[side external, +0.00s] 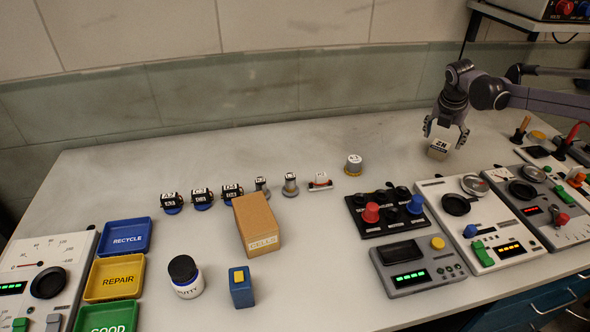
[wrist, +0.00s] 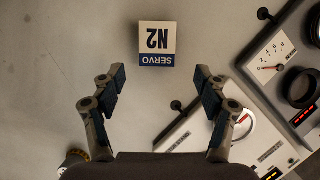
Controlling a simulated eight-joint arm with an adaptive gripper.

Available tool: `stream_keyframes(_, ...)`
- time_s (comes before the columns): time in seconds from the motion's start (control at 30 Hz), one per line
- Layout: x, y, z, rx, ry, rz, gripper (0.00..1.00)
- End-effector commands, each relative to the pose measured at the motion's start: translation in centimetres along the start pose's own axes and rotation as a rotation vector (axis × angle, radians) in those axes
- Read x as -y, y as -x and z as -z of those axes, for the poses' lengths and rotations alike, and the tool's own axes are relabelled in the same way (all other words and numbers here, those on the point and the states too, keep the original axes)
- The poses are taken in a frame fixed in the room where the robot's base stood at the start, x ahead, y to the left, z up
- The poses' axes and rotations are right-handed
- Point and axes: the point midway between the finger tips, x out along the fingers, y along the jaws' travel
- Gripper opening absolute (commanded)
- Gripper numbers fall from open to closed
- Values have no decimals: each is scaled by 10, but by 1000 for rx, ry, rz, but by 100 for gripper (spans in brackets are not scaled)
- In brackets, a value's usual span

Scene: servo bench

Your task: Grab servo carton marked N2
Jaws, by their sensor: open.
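The servo carton marked N2 (side external: 438,149) is a small pale box on the bench at the right, below my gripper (side external: 446,132). In the wrist view the N2 carton (wrist: 157,40) shows a white top with "N2" upside down and a blue "SERVO" band. My gripper (wrist: 159,82) is open and empty there, with one finger on each side. The carton appears above the gap between the fingertips in that picture, apart from both fingers. How high the fingertips are above the carton is hard to tell.
Instrument panels (side external: 480,225) stand in front of the carton, and one (wrist: 200,130) lies under the right finger in the wrist view. A round grey part with a yellow base (side external: 353,165) stands to the left.

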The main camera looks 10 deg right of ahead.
Motion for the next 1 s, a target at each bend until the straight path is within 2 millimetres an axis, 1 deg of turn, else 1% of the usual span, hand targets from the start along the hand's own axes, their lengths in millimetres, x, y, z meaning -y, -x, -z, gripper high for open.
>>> stream_keyframes(0.03,0,-5,0,0,-1,0,74)
stream_keyframes(0.23,-1,-17,-1,0,-2,-1,74)
stream_keyframes(0.4,-4,-40,-4,0,-3,-1,74)
stream_keyframes(0.53,-4,-55,-4,0,-2,-1,74)
stream_keyframes(0.67,-4,-61,-4,0,-2,-1,74)
stream_keyframes(0.87,-4,-61,-4,0,-2,-1,74)
stream_keyframes(0.97,-4,-61,-4,0,-2,-1,48)
stream_keyframes(1.0,-4,-61,-4,0,-2,-1,36)
